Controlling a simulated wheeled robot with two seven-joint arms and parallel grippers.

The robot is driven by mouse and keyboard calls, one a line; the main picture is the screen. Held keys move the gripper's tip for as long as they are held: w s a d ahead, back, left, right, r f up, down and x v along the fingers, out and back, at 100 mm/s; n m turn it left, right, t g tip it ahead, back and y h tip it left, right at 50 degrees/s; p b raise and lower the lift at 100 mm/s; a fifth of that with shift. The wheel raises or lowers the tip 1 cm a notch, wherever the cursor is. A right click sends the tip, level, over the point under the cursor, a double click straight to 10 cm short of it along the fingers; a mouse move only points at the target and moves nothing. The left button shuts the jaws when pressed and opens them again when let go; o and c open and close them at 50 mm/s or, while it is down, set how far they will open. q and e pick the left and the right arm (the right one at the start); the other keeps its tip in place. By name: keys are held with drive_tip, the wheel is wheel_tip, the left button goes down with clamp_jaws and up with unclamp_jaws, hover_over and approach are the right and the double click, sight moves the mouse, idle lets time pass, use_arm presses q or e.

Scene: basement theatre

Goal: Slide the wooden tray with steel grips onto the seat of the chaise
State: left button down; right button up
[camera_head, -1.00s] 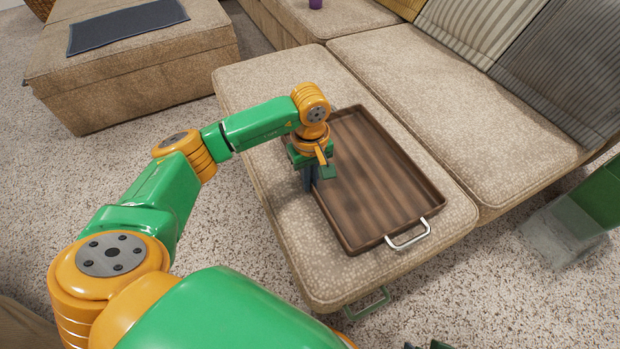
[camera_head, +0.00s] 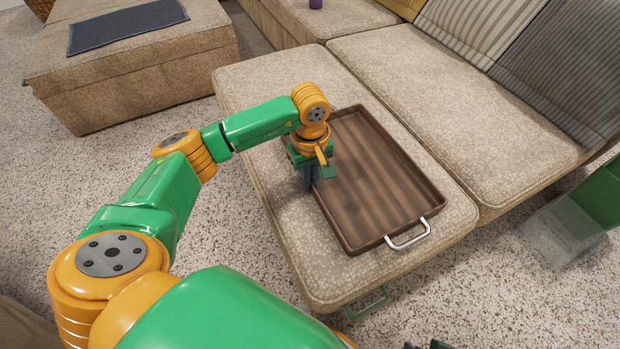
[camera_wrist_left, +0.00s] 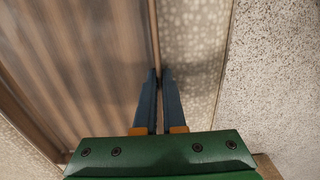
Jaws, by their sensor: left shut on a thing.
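The wooden tray (camera_head: 375,185) is dark brown, shallow and rectangular. It lies flat on a long beige padded seat (camera_head: 265,105); I cannot tell for sure whether this is the chaise. One steel grip (camera_head: 408,236) shows at its near right end; the far end is partly hidden by my arm. My left gripper (camera_head: 309,180) is at the tray's left long side, pointing down. In the left wrist view, its dark fingers (camera_wrist_left: 158,78) are closed on the thin tray wall (camera_wrist_left: 154,35).
A wider beige seat (camera_head: 450,105) with striped cushions (camera_head: 562,65) adjoins on the right. A beige ottoman (camera_head: 150,75) with a dark cloth (camera_head: 125,27) stands at the upper left. A green and grey object (camera_head: 585,215) stands at the right. Carpet (camera_head: 220,215) is open on the left.

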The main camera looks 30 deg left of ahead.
sight(347, 172)
use_arm(q)
drive_tip(key=shift+w+d+f+b, duration=0.15)
drive_tip(key=shift+w+d+b, duration=0.05)
drive_tip(key=shift+w+b, duration=0.15)
drive_tip(key=w+d+b, duration=0.1)
drive_tip(key=w, duration=0.1)
drive_tip(key=w+d+b, duration=0.3)
drive_tip(key=w+b, duration=0.1)
drive_tip(key=w, duration=0.1)
drive_tip(key=shift+d, duration=0.2)
drive_tip(key=shift+w+d, duration=0.2)
drive_tip(key=shift+w, duration=0.25)
drive_tip(key=shift+r, duration=0.2)
